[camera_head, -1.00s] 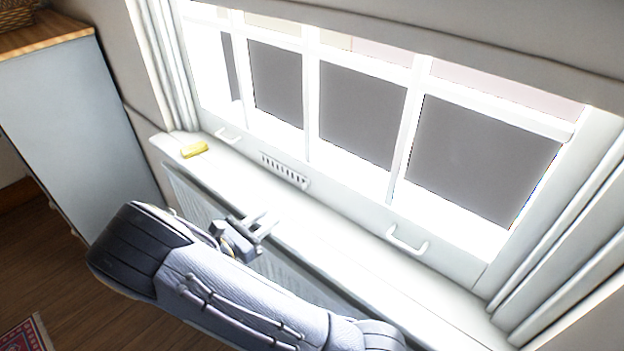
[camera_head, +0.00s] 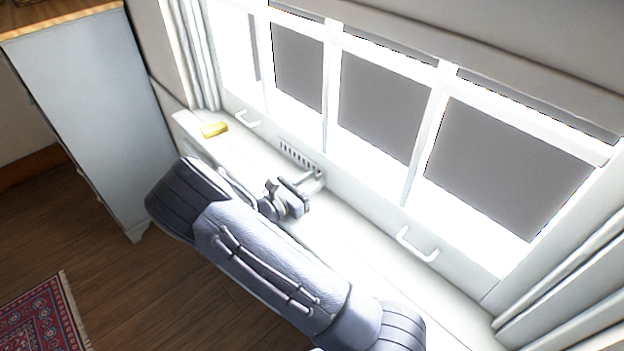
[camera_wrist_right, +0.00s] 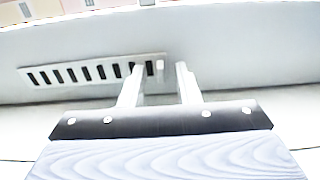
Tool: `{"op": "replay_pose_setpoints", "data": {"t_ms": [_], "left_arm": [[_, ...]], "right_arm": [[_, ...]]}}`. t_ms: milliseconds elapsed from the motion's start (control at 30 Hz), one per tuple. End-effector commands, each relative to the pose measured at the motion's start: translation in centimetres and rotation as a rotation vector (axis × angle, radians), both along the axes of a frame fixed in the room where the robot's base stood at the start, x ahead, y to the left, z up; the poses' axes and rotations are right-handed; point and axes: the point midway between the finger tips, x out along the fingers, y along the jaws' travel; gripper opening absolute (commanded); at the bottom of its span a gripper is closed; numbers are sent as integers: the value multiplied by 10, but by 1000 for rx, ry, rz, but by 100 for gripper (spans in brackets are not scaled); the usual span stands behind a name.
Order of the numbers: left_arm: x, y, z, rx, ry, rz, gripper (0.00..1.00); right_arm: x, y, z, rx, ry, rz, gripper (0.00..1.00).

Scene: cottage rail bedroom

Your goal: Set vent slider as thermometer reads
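The slotted white vent (camera_head: 298,155) is set in the window frame just above the sill. In the right wrist view the vent (camera_wrist_right: 85,73) shows a row of dark slots, with a small pale tab (camera_wrist_right: 160,66) at its right end that looks like the slider. My right gripper (camera_head: 314,182) is at the vent's right end. Its two fingers (camera_wrist_right: 159,72) are open and apart, one on each side of the tab; contact cannot be told. No readable thermometer shows. A small yellow block (camera_head: 215,129) lies on the sill, its face unreadable. My left gripper is out of view.
White handles stick out of the window frame, one left of the vent (camera_head: 247,119) and one to the right (camera_head: 417,246). The sill (camera_head: 350,235) is otherwise clear. A pale cabinet (camera_head: 95,110) stands at left and a patterned rug (camera_head: 45,315) lies on the floor.

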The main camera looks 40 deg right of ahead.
Motion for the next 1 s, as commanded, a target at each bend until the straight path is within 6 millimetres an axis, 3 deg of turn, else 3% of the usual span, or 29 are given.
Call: {"op": "replay_pose_setpoints", "data": {"t_ms": [233,467,1000], "left_arm": [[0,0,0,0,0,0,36],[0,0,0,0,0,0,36],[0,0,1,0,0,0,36]], "right_arm": [[0,-1,0,0,0,0,28],[0,-1,0,1,0,0,0],[-10,-1,-1,2,1,-2,0]]}}
